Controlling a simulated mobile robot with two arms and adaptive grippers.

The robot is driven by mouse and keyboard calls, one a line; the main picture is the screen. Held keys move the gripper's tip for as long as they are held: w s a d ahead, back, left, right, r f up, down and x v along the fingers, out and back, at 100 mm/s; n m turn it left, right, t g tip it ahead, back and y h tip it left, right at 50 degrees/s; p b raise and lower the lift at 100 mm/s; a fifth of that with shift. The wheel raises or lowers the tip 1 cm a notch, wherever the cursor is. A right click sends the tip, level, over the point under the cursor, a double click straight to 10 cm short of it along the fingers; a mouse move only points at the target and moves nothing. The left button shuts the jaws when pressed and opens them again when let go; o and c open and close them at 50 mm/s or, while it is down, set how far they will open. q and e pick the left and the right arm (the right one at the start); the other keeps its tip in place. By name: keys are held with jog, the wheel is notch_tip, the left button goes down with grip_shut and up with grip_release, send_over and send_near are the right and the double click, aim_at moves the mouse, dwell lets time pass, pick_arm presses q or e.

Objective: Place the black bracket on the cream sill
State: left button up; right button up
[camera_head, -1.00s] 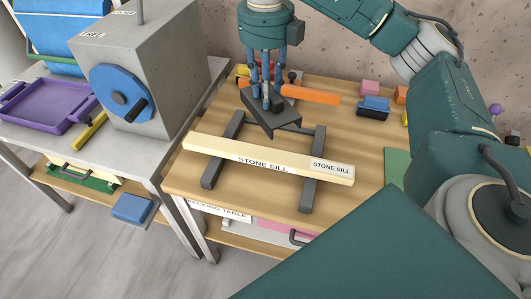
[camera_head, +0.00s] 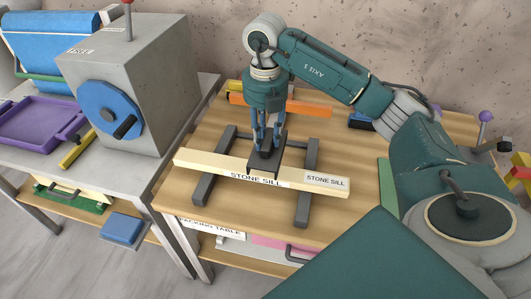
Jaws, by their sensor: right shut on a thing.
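The black bracket (camera_head: 264,166) is at the middle of the cream sill (camera_head: 210,164), with its front end over the sill's front edge. Whether it rests on the sill or hangs just above it I cannot tell. My right gripper (camera_head: 266,150) points down from above and is shut on the bracket. The sill is a long cream bar labelled "STONE SILL", lying across a dark grey frame (camera_head: 303,205) on the wooden table. My left gripper is not in view.
Behind the sill an orange bar (camera_head: 305,107) lies on the wooden table (camera_head: 370,200). A grey machine with a blue wheel (camera_head: 108,108) stands on the left bench, near a purple tray (camera_head: 40,125). The table is clear in front of the sill.

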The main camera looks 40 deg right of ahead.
notch_tip(320, 180, down, 6)
jog(key=shift+r+p, duration=0.1)
jog(key=shift+p, duration=0.45)
jog(key=shift+f, duration=0.2)
jog(key=shift+f, duration=0.15)
jog(key=o, duration=1.2)
jog(key=shift+c, duration=0.2)
